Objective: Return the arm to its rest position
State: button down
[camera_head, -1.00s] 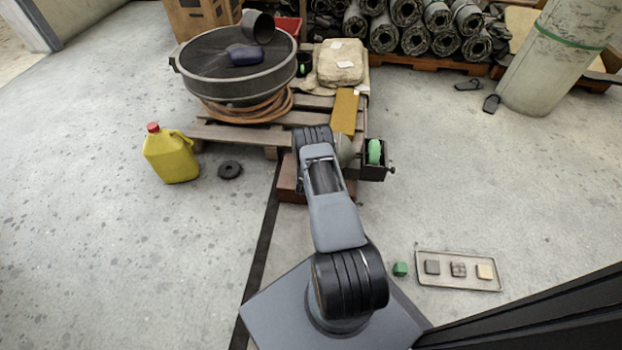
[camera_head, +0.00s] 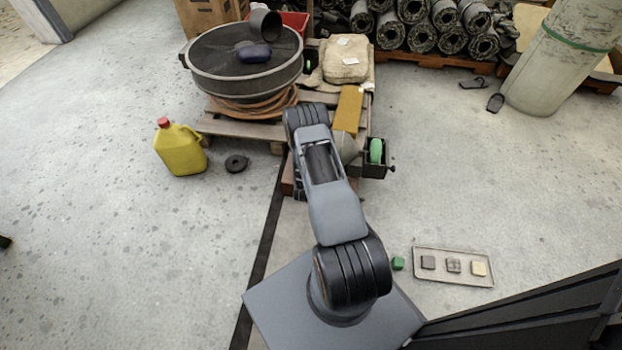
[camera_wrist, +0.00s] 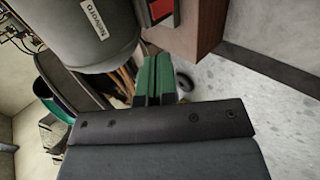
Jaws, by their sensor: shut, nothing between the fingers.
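My arm rises from its base plate in the head view and reaches away toward the pallet. The arm hides the gripper there. In the wrist view my gripper (camera_wrist: 153,82) shows as two green fingers pressed together, with nothing between them. A grey rounded body with a label (camera_wrist: 95,30) is beyond the fingers at upper left. A brown block-like piece (camera_wrist: 205,30) with a red and black part stands to the right of the fingers. I cannot tell whether the fingertips touch anything.
The pallet (camera_head: 245,130) carries a large round sieve (camera_head: 245,80) and a wrapped sack (camera_head: 345,60). A yellow jug (camera_head: 180,150) and a black ring (camera_head: 236,163) stand left. A tray (camera_head: 453,280) with small blocks and a green cube (camera_head: 398,264) lie right. Open floor lies on both sides.

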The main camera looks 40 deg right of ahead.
jog(key=shift+s+a+r, duration=0.2)
jog(key=shift+s+r, duration=0.05)
jog(key=shift+r, duration=0.2)
dwell(0.3)
jog(key=w+a+r+m+y+p, duration=0.15)
jog(key=a+r+p, duration=0.3)
jog(key=r, duration=0.85)
jog(key=w+a+r+m+y+p, duration=0.1)
jog(key=w+a+r+y+p, duration=0.3)
jog(key=r, duration=0.8)
jog(key=a+r+m+h+p, duration=0.15)
jog(key=r+p, duration=0.35)
jog(key=r, duration=0.8)
jog(key=s+a+r+m+y+p, duration=0.1)
jog(key=s+a+r+p, duration=0.2)
jog(key=r, duration=0.6)
jog(key=s+a+r+m+y+p, duration=0.1)
jog(key=s+a+r+p, duration=0.3)
jog(key=r, duration=0.4)
jog(key=s+a+r+m+g+p, duration=0.3)
jog(key=s+r+p, duration=0.5)
jog(key=s+r, duration=0.7)
jog(key=shift+s+a+r+y, duration=0.15)
jog(key=shift+a+r+y, duration=0.2)
jog(key=shift+r, duration=0.35)
